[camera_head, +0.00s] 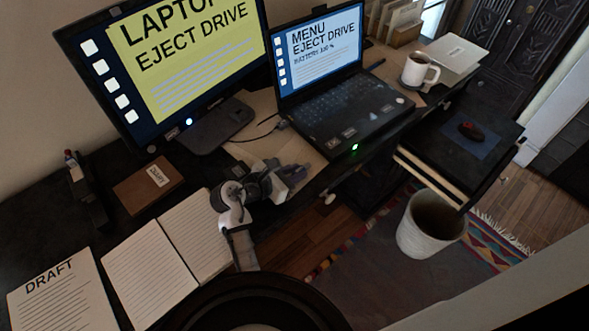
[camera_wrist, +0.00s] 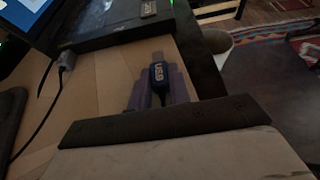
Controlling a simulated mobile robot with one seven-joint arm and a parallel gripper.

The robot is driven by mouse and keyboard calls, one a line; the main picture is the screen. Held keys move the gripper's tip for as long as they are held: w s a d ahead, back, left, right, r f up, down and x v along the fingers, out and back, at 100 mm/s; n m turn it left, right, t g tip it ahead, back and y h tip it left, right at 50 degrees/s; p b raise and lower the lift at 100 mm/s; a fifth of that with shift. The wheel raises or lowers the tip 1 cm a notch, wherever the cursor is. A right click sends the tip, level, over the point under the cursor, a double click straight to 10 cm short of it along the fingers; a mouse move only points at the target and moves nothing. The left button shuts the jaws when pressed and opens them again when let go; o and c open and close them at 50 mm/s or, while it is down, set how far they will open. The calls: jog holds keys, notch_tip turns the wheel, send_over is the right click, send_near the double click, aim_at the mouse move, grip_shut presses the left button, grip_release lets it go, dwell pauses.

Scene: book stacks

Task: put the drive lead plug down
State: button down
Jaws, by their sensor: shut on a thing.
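The drive lead plug (camera_wrist: 158,72), a dark plug marked USB with a pale metal tip, is in my gripper (camera_wrist: 160,84) in the wrist view. The purple fingers are shut on its sides, and the metal tip points away from the wrist. In the head view my gripper (camera_head: 287,178) is over the tan desk area in front of the laptop (camera_head: 340,112); I cannot make out the plug there. Whether the plug touches the surface is hard to tell. The laptop screen reads MENU, EJECT DRIVE.
A grey connector (camera_wrist: 67,62) on a black cable sits at the laptop's edge. A monitor (camera_head: 185,62), a brown diary (camera_head: 140,190) and an open notebook (camera_head: 150,262) are to the left. A white mug (camera_head: 416,70) is right; a bin (camera_head: 425,228) stands on the floor.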

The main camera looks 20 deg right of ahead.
jog(key=c, duration=1.3)
grip_release()
jog(key=shift+r, duration=0.3)
jog(key=v, duration=0.4)
jog(key=b+v, duration=0.1)
jog(key=v, duration=0.6)
jog(key=shift+a+r, duration=0.2)
jog(key=shift+r, duration=0.2)
jog(key=shift+s+a+r, duration=0.1)
jog(key=shift+s+a, duration=0.05)
jog(key=shift+a, duration=0.1)
